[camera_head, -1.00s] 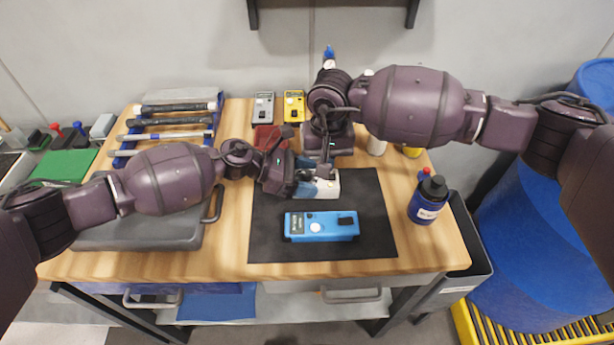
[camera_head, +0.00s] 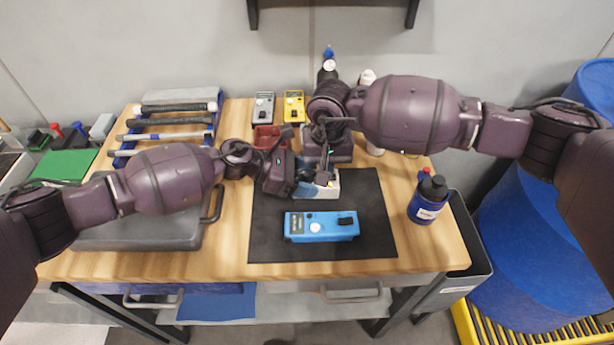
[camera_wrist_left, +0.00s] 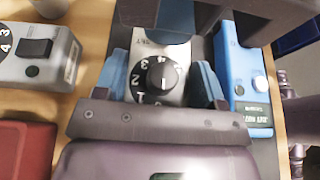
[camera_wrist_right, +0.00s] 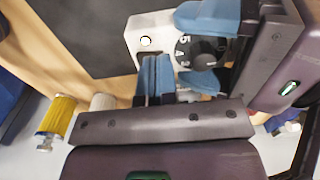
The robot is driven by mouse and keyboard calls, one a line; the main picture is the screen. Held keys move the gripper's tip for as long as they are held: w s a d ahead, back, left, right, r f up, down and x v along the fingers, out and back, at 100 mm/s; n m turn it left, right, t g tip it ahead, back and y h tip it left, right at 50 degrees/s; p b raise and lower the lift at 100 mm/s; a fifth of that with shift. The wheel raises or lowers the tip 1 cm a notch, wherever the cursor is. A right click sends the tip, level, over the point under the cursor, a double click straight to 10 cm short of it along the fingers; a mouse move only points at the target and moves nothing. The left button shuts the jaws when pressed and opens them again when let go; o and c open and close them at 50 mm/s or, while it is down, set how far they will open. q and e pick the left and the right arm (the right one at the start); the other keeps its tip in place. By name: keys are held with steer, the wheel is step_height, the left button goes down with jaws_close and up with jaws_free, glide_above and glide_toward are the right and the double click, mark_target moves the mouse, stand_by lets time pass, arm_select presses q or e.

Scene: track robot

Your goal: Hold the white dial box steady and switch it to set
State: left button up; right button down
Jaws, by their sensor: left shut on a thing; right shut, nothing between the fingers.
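The white dial box (camera_head: 330,188) lies on the black mat, partly covered by my grippers in the head view. My left gripper (camera_head: 302,180) is shut on it, with blue fingers on either side of the box in the left wrist view (camera_wrist_left: 163,85). That view shows its black numbered dial (camera_wrist_left: 160,77); lettering beyond the dial is too blurred to read surely.
A blue box (camera_head: 322,227) lies on the mat (camera_head: 370,215) in front. Grey (camera_head: 264,106) and yellow (camera_head: 294,106) boxes and a red bin (camera_head: 266,134) are behind. A blue bottle (camera_head: 428,202) stands right; a grey case (camera_head: 150,228) lies left.

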steer(key=shift+f, duration=0.25)
steer(key=shift+r, duration=3)
arm_select(q)
steer(key=o, duration=1.3)
steer(key=shift+c, duration=0.2)
steer(key=shift+a, duration=0.1)
